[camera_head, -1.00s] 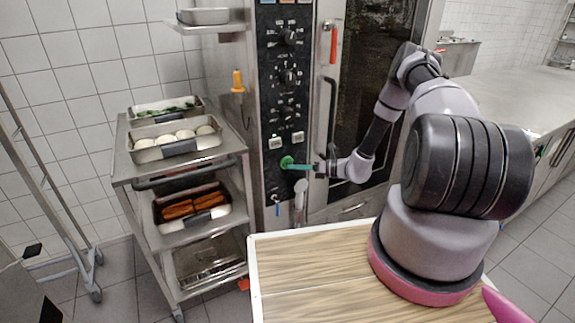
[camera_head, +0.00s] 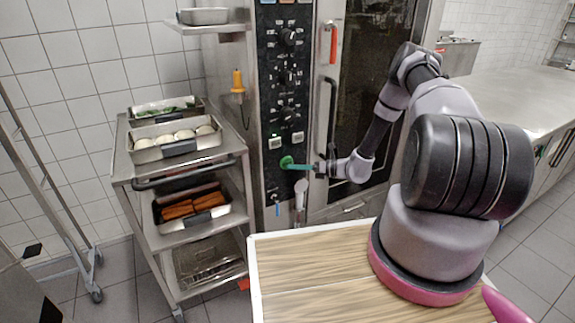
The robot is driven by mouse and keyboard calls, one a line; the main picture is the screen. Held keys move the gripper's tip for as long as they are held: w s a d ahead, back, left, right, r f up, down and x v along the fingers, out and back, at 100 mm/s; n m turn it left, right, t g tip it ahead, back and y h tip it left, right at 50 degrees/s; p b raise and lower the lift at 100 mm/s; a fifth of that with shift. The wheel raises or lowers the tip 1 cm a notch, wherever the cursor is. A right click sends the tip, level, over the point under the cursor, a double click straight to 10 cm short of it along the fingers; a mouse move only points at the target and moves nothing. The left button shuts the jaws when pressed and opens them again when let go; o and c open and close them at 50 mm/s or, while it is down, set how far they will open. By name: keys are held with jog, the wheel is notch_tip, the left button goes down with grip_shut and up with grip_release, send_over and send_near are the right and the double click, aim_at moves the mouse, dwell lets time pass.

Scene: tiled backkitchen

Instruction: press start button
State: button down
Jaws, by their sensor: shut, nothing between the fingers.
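The start button (camera_head: 286,161) is a round green button low on the oven's black control panel (camera_head: 280,100). My gripper (camera_head: 294,166) has teal fingers and points left at the panel. Its fingers are shut and empty, and their tips are at the button's right side. They appear to touch it or lie very close; I cannot tell which. The fingers cover part of the button's right edge.
The oven door (camera_head: 362,95) with its vertical handle (camera_head: 329,115) stands right of the panel. A steel cart (camera_head: 131,172) with trays of food stands at the left. A wooden board (camera_head: 310,275) lies in front. A steel counter (camera_head: 505,95) is at the right.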

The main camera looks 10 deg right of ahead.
dwell(0.3)
jog(key=shift+w+a, duration=0.1)
jog(key=shift+w, duration=0.3)
jog(key=shift+w+a, duration=0.15)
jog(key=shift+w, duration=0.25)
dwell(0.7)
jog(key=shift+s, duration=0.1)
jog(key=shift+s+d, duration=0.25)
jog(key=shift+s, duration=0.45)
jog(key=shift+s, duration=0.1)
jog(key=s, duration=0.1)
jog(key=s+d, duration=0.1)
jog(key=s, duration=0.2)
jog(key=shift+s+d, duration=0.25)
jog(key=shift+s, duration=0.05)
dwell(0.4)
